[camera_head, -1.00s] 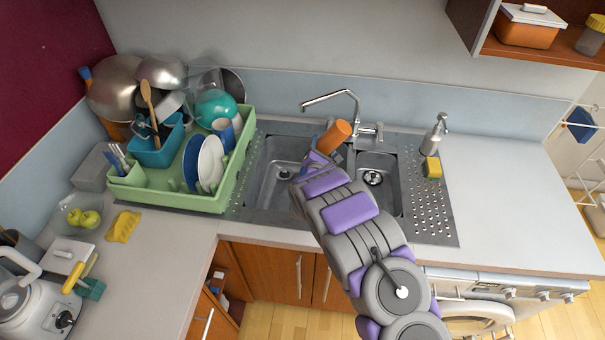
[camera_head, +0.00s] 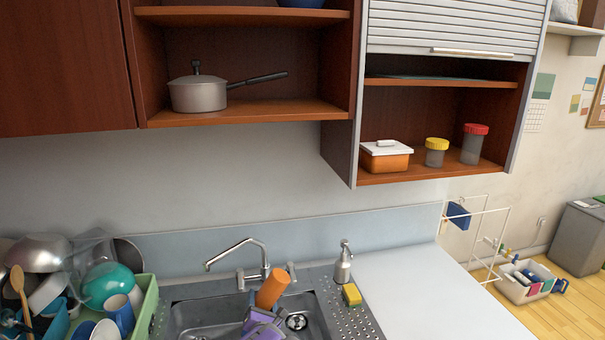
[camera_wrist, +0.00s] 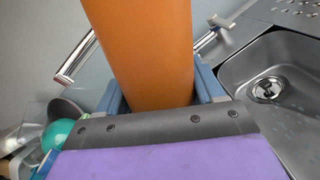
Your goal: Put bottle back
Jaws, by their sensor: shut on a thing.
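My gripper (camera_head: 262,312) is low in the head view, above the sink, and is shut on an orange cylinder, the bottle (camera_head: 273,287). The bottle tilts to the right in the head view. In the wrist view the bottle (camera_wrist: 148,50) fills the middle, with my gripper's blue fingers (camera_wrist: 160,95) on both sides of it. The bottle's top lies outside the wrist view, and its lower part is hidden by my gripper.
An open cupboard shelf (camera_head: 428,172) at upper right holds an orange box with white lid (camera_head: 386,156), a yellow-lidded jar (camera_head: 436,152) and a red-lidded jar (camera_head: 473,144). A tap (camera_head: 240,254), soap dispenser (camera_head: 343,262) and sponge (camera_head: 352,294) surround the sink. The right counter (camera_head: 415,290) is clear.

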